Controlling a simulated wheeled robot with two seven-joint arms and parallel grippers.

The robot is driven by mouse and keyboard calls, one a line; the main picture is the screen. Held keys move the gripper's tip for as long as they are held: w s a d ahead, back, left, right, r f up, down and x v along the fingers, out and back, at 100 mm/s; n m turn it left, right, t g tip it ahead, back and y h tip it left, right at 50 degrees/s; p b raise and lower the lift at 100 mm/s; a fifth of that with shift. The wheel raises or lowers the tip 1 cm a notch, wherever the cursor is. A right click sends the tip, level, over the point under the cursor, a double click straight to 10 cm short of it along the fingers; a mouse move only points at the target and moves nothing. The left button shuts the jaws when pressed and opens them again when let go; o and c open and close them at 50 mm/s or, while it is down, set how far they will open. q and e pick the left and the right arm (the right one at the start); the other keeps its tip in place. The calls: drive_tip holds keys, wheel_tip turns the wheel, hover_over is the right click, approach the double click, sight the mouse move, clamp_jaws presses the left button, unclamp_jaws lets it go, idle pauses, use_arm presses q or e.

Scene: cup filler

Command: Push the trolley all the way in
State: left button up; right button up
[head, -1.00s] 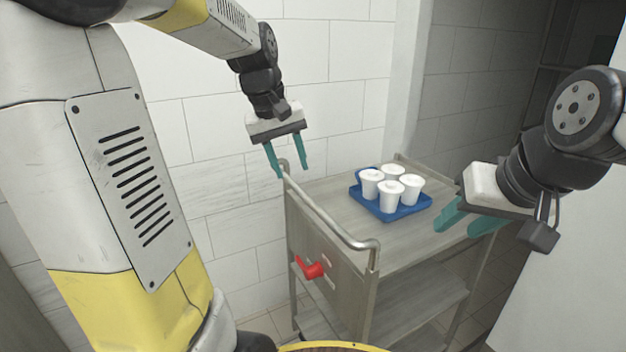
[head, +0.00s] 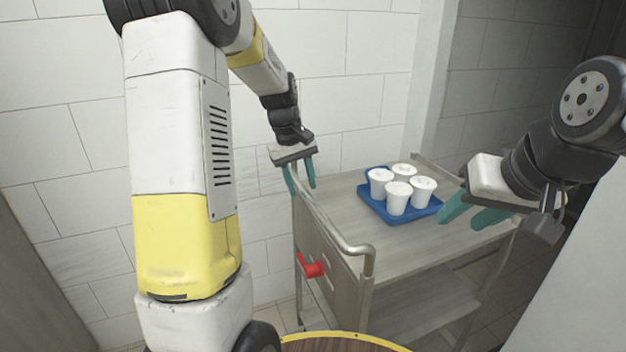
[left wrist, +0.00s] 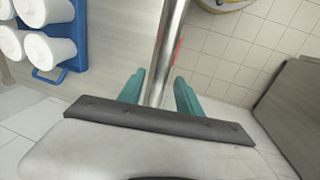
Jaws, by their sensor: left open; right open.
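The grey trolley (head: 440,254) stands by the tiled wall, with a metal push handle (head: 335,233) along its near end. My left gripper (head: 300,180) is open at the far left end of this handle. In the left wrist view the handle bar (left wrist: 166,60) runs between the two open teal fingers (left wrist: 160,92), which are not closed on it. My right gripper (head: 465,212) is open and empty, in front of the trolley's right part in the picture. A red lever (head: 311,265) sits on the trolley's end panel.
A blue tray (head: 402,217) with several white lidded cups (head: 397,197) stands on the trolley top. The white tiled wall (head: 345,90) is behind the left gripper. A pale panel (head: 590,270) stands at the right.

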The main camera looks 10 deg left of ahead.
use_arm(q)
drive_tip(key=shift+f, duration=0.1)
clamp_jaws()
idle(1.4)
